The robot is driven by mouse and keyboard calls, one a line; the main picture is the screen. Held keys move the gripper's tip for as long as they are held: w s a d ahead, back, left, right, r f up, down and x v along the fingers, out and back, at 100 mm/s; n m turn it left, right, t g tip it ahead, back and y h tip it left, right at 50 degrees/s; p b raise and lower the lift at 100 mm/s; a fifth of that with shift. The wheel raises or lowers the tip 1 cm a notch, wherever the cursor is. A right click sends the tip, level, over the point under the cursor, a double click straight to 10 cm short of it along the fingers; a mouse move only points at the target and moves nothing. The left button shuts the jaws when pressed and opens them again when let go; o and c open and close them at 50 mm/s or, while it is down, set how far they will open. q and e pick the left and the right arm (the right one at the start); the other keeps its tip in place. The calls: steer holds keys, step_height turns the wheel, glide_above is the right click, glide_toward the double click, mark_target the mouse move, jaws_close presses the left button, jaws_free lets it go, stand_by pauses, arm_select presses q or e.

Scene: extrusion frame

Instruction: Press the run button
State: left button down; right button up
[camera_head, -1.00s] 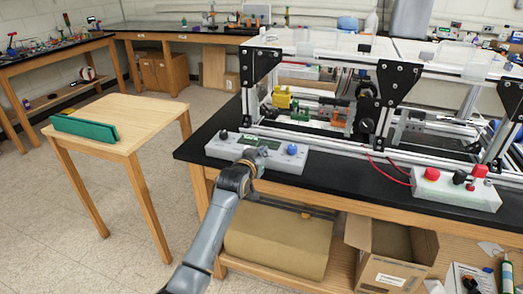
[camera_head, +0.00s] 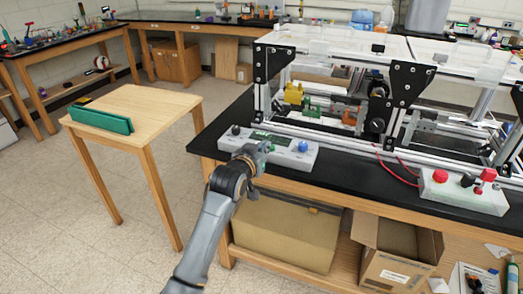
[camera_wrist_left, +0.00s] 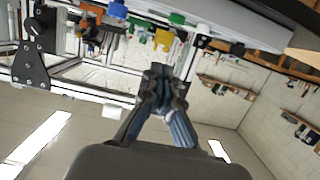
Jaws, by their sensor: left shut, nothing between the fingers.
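The grey control box (camera_head: 292,158) lies along the front edge of the black bench. It has a black knob (camera_head: 236,130) at its left, a display, and a blue knob (camera_head: 303,146) at its right.
The aluminium extrusion frame (camera_head: 404,85) stands behind the box. A second box (camera_head: 462,192) with red and black controls is at the right on the bench. A small wooden table (camera_head: 150,105) with a green item is at the left. Cardboard boxes sit below the bench.

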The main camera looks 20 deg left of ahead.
arm_select(q)
steer(key=shift+v, duration=1)
steer(key=shift+r, duration=0.15)
